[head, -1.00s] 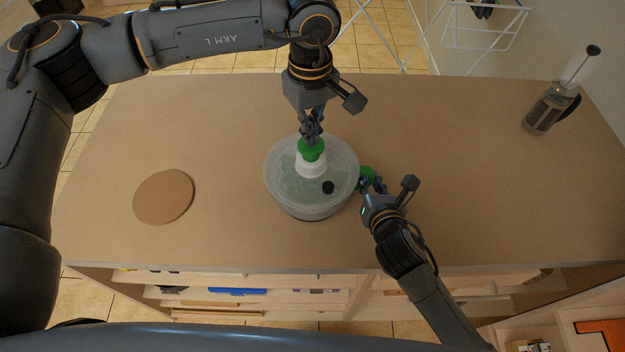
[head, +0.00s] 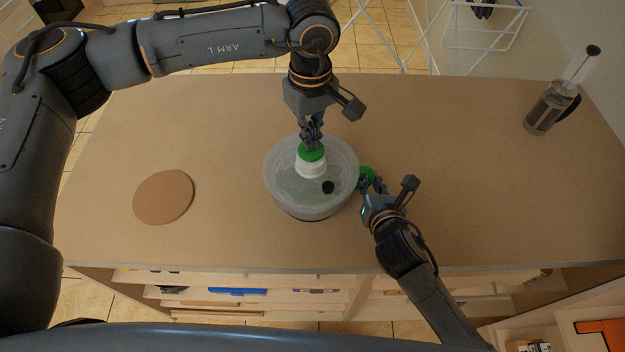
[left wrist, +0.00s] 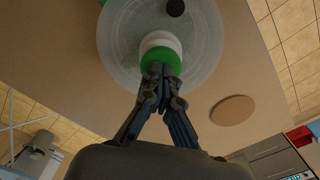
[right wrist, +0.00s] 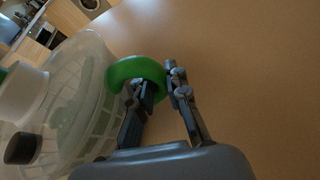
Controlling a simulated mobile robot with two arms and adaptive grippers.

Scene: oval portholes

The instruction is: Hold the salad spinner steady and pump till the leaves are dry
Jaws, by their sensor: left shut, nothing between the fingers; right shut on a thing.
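The salad spinner (head: 300,205) stands on the table, a clear bowl with a translucent lid. Its white pump (head: 311,168) with a green top (head: 311,152) rises from the lid, beside a black button (head: 328,187). My left gripper (head: 311,143) is shut with its fingertips against the green top; the left wrist view shows the closed fingertips (left wrist: 162,75) there. My right gripper (head: 370,184) is shut on the green side handle (head: 366,174); in the right wrist view the handle (right wrist: 132,72) sits between its fingers. Pale green shapes, perhaps leaves, show through the bowl wall (right wrist: 85,110).
A round brown board (head: 163,197) lies on the table to the left. A French press (head: 550,108) stands at the far right. The table (head: 455,130) is clear around the spinner. Open shelves (head: 240,292) are below the front edge.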

